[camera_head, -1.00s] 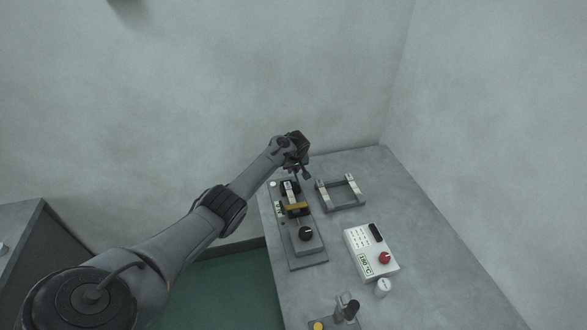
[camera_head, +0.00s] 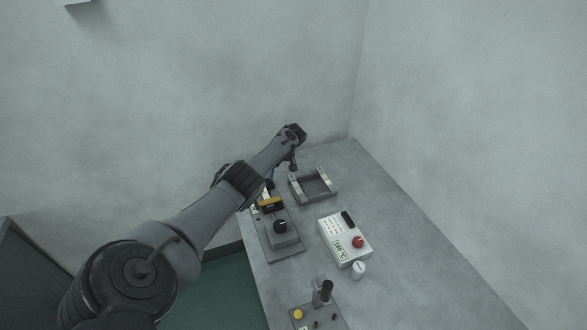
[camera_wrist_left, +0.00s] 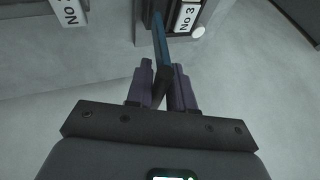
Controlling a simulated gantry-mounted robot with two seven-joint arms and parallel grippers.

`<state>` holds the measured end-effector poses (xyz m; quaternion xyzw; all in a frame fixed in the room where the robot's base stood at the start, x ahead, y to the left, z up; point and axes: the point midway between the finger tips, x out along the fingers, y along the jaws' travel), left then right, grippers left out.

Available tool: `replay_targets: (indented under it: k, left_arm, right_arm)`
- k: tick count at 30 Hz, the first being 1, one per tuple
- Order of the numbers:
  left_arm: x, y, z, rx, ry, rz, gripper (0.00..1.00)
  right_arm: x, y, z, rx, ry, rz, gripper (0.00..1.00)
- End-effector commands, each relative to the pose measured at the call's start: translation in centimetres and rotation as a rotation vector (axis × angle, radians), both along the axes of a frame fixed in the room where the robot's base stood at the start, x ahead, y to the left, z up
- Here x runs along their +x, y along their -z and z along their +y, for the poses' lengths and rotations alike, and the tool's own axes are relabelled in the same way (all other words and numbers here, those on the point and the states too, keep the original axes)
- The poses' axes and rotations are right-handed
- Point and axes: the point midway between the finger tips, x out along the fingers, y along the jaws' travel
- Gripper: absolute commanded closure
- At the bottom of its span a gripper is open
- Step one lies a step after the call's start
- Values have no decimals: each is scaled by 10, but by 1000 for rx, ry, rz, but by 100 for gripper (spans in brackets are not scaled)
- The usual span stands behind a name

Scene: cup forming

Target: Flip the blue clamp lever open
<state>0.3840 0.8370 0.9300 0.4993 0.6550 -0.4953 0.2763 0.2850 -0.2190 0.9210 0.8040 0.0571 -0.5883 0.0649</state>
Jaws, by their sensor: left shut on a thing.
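The blue clamp lever (camera_wrist_left: 160,42) shows in the left wrist view as a narrow blue bar running up from between my fingertips. My left gripper (camera_wrist_left: 163,82) is shut on its lower, dark end. In the head view my left gripper (camera_head: 292,166) is at the far end of the table, beside the back left of a grey U-shaped frame (camera_head: 296,197). My right gripper is not in view.
A grey device with a black knob (camera_head: 281,226) and a yellow part (camera_head: 271,203) stands partly behind my forearm. A white control box with a red knob (camera_head: 358,242), a white cylinder (camera_head: 358,269) and a small post station (camera_head: 322,292) stand nearer. The table's right side is clear.

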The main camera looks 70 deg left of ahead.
Motion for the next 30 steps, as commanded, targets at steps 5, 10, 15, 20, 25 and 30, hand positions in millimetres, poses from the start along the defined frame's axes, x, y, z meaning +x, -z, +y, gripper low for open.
replay_targets:
  k: [5,10,15,20,25,30]
  left_arm:
    - [-2,2,0,-2,-2,5,100]
    - [-2,2,0,-3,-1,4,75]
    - [-2,2,0,-2,0,4,57]
    - [-2,1,0,-2,-1,4,57]
    - [0,-4,-1,-1,0,4,57]
    - [6,-22,-7,-1,0,4,57]
  right_arm:
    - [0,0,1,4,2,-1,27]
    - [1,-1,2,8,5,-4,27]
    - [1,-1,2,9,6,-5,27]
    - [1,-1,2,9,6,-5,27]
    - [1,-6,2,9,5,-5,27]
    - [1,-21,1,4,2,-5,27]
